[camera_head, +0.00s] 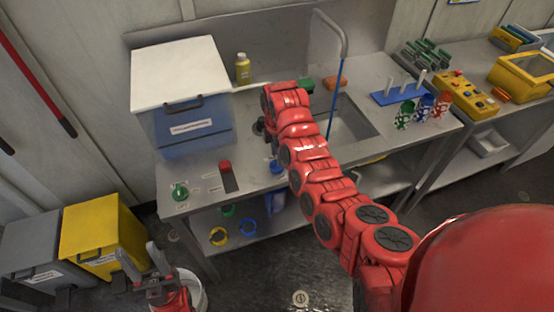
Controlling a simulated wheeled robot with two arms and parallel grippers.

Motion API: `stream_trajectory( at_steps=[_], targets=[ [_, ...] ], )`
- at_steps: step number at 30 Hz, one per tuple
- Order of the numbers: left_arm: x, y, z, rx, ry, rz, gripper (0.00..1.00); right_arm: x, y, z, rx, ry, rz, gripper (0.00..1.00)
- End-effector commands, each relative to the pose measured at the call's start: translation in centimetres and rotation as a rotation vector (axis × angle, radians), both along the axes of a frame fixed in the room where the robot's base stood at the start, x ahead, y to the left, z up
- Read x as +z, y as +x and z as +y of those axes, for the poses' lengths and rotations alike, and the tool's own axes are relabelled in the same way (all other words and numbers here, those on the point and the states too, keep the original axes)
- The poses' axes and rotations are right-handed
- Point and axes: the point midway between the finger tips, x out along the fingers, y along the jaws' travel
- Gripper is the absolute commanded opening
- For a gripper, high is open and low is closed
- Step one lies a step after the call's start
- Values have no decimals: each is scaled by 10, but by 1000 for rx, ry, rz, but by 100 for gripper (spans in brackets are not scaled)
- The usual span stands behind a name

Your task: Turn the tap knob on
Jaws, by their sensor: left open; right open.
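The tap (344,36) has a tall grey curved spout over the sink (352,124) in the steel bench. A thin blue vertical strip (335,95) runs down from the spout into the sink; I cannot tell what it is. I cannot make out the tap knob for certain; my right arm covers part of the sink's left side. My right gripper (260,127) is at the far end of that arm, over the bench left of the sink, small and partly hidden, and seems empty. My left gripper (141,253) is open and empty at lower left, away from the bench.
A blue box with a white lid (182,128) stands on the bench at left, with a yellow bottle (243,68) behind. A green item (305,84) lies near the sink. A blue peg rack (396,93) is at right. Yellow (103,230) and grey bins stand at lower left.

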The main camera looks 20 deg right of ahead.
Motion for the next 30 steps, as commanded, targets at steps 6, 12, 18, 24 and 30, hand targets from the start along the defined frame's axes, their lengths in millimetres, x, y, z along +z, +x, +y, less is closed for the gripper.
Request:
stream_trajectory(
  at_steps=[6,12,18,24,30],
  targets=[
    [3,0,0,0,0,0,50,54,1,-2,-2,2,-2,48],
    [3,0,0,0,0,0,50,94,1,-3,-1,-4,-4,48],
    [-2,0,0,0,0,0,50,125,0,-2,-1,-4,-2,48],
    [-4,0,0,0,0,0,50,145,0,0,1,-1,0,48],
    [-5,0,0,0,0,0,50,152,0,0,0,0,-1,48]
  ],
)
